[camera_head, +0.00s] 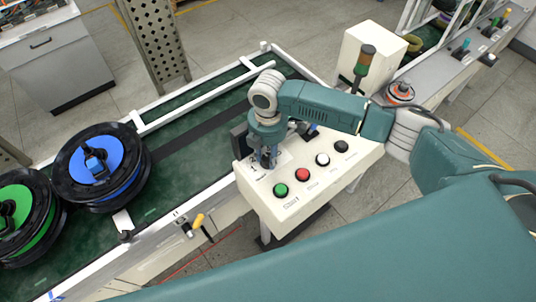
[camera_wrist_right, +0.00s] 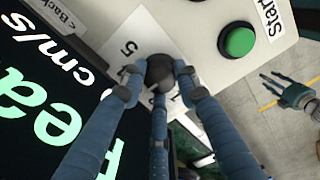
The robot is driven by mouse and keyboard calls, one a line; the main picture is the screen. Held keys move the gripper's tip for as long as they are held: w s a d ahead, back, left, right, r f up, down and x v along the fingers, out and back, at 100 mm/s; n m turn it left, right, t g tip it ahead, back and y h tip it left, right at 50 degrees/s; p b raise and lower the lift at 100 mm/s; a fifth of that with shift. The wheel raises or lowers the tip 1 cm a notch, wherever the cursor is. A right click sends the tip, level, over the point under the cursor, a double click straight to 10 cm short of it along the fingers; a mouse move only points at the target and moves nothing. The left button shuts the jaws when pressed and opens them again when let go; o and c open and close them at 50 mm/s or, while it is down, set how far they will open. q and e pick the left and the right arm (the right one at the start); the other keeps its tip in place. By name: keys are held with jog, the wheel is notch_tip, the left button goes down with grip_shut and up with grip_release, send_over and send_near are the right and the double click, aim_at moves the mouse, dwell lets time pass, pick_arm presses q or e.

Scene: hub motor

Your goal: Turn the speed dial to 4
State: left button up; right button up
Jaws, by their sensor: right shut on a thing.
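The speed dial (camera_wrist_right: 160,72) is a round black knob on a white scale card (camera_wrist_right: 131,48) on the control panel (camera_head: 262,196). A 5 shows on the card above and left of the knob; other marks are mostly covered by my fingers. My right gripper (camera_head: 268,158) reaches down onto the panel. In the right wrist view its fingers (camera_wrist_right: 158,82) are closed around the knob. The knob's pointer cannot be made out. My left gripper (camera_wrist_right: 294,93) shows at the right of the right wrist view, over the floor, with fingers spread and empty.
Green (camera_head: 280,190), red (camera_head: 302,174), white (camera_head: 322,159) and black (camera_head: 341,146) buttons line the panel. A dark display (camera_wrist_right: 40,100) with green text stands beside the dial. A conveyor (camera_head: 185,165) carries blue (camera_head: 98,165) and green (camera_head: 22,215) hub motors.

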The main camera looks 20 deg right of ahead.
aim_at(268, 157)
jog(key=o, duration=0.9)
notch_tip(268, 157, up, 12)
jog(key=shift+r, duration=0.1)
